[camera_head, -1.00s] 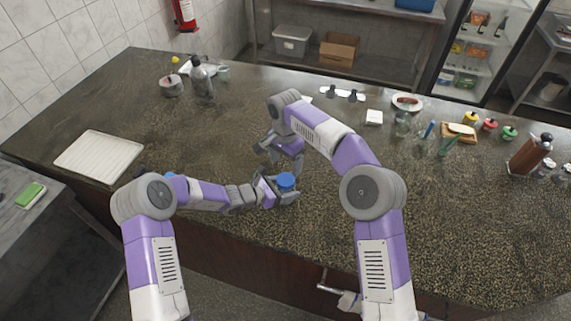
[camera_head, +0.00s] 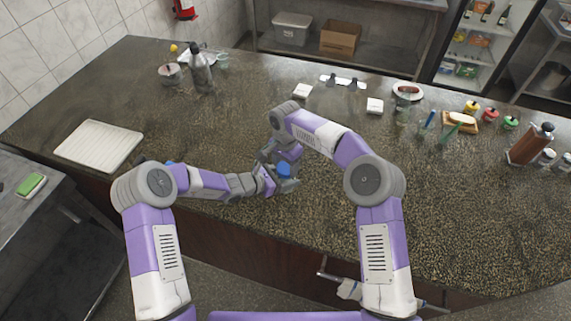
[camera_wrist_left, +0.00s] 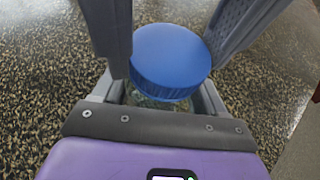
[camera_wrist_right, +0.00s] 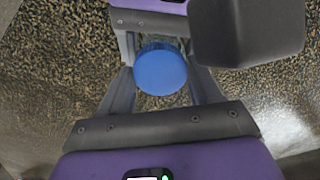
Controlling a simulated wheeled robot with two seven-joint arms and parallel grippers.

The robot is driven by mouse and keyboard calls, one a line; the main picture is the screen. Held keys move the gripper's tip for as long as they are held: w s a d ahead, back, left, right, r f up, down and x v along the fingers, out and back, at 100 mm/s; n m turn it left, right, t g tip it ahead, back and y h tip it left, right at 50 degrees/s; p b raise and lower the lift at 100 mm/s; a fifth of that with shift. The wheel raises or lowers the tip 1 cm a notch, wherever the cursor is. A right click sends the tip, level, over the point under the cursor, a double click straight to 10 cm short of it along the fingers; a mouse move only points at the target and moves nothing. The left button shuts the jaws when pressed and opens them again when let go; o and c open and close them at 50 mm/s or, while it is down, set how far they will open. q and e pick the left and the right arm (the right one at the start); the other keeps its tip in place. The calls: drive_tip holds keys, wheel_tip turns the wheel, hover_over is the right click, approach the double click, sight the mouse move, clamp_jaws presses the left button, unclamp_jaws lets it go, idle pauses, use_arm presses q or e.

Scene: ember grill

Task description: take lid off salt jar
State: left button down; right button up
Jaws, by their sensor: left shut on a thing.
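The salt jar's round blue lid (camera_head: 284,171) shows above the front edge of the counter. My left gripper (camera_head: 281,184) is shut on the jar below the lid; the glass body (camera_wrist_left: 155,98) is mostly hidden. The lid fills the middle of the left wrist view (camera_wrist_left: 170,60). My right gripper (camera_head: 277,157) is right at the lid, with its dark fingers on either side of it in the left wrist view. It looks open. In the right wrist view the lid (camera_wrist_right: 160,69) lies between its fingers. Whether they touch the lid cannot be told.
A white tray (camera_head: 74,144) lies at the left. A bottle (camera_head: 200,72) and a pot (camera_head: 170,72) stand at the back left. Small jars, a wooden board (camera_head: 460,125) and a brown block (camera_head: 528,146) stand at the right. The counter around the grippers is mostly clear.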

drive_tip(key=c, duration=0.6)
drive_tip(key=shift+n, duration=1.7)
drive_tip(key=shift+c, duration=0.2)
drive_tip(key=o, duration=1.2)
drive_tip(key=shift+c, duration=0.2)
drive_tip(key=shift+r, duration=0.1)
